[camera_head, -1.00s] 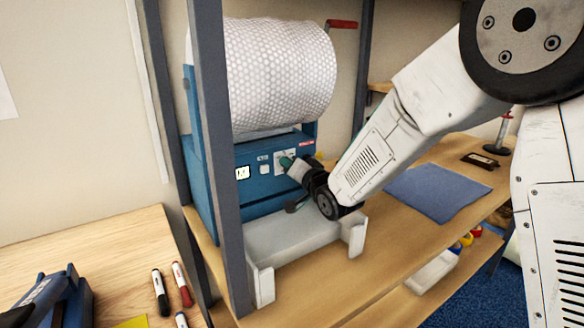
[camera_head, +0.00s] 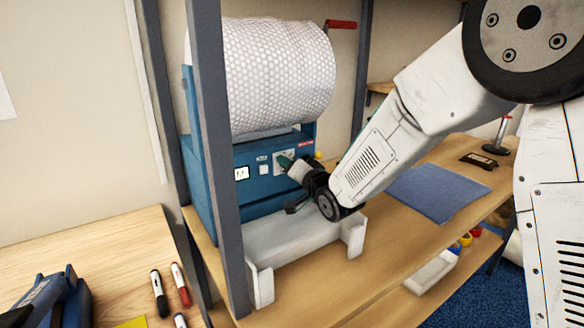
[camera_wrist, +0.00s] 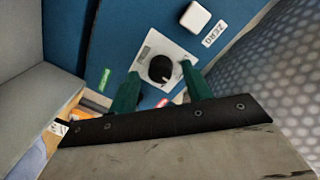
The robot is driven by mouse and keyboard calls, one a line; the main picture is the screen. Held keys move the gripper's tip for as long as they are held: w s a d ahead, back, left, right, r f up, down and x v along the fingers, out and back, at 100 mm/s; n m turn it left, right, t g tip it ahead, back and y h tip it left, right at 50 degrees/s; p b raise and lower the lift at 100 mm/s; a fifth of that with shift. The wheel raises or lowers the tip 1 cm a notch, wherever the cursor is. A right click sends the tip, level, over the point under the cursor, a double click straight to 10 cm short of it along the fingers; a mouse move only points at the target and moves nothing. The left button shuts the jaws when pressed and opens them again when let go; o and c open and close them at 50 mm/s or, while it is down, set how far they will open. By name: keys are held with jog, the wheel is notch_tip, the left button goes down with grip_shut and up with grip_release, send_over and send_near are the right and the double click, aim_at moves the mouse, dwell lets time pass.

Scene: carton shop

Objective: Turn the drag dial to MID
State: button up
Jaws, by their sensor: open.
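The drag dial (camera_wrist: 161,69) is a round black knob on a white plate (camera_wrist: 150,47) on the blue machine front (camera_head: 265,188). In the wrist view, my gripper (camera_wrist: 160,72) is open, with one green finger on each side of the knob. I cannot tell whether the fingers touch it. The knob's setting and the plate's marks are too small to read. In the head view, my gripper (camera_head: 289,162) is at the panel and covers the dial.
A white button (camera_wrist: 195,17) labelled ZERO is near the dial. A large bubble-wrap roll (camera_head: 278,75) sits above the panel. A grey shelf post (camera_head: 213,150) stands in front of the machine. A white bracket-like piece (camera_head: 290,243) lies below. A blue cloth (camera_head: 437,194) lies to the right.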

jog(key=v, duration=0.7)
jog(key=shift+s+d, duration=0.1)
jog(key=shift+d, duration=0.05)
jog(key=s+d+r+g+h, duration=0.1)
jog(key=s+d+g+h, duration=0.25)
jog(key=s+d, duration=0.4)
jog(key=s+d+r+g+h, duration=0.2)
jog(key=s+d+h, duration=0.25)
jog(key=d, duration=0.55)
jog(key=s+d+n+g, duration=0.1)
jog(key=s+d+g, duration=0.2)
jog(key=s, duration=1)
jog(key=s+d+n+g, duration=0.1)
jog(key=s+d+g, duration=0.2)
jog(key=s, duration=1)
jog(key=shift+s+d+f+n+g+h, duration=0.3)
jog(key=shift+d+n+g+h, duration=0.1)
jog(key=shift+g, duration=0.65)
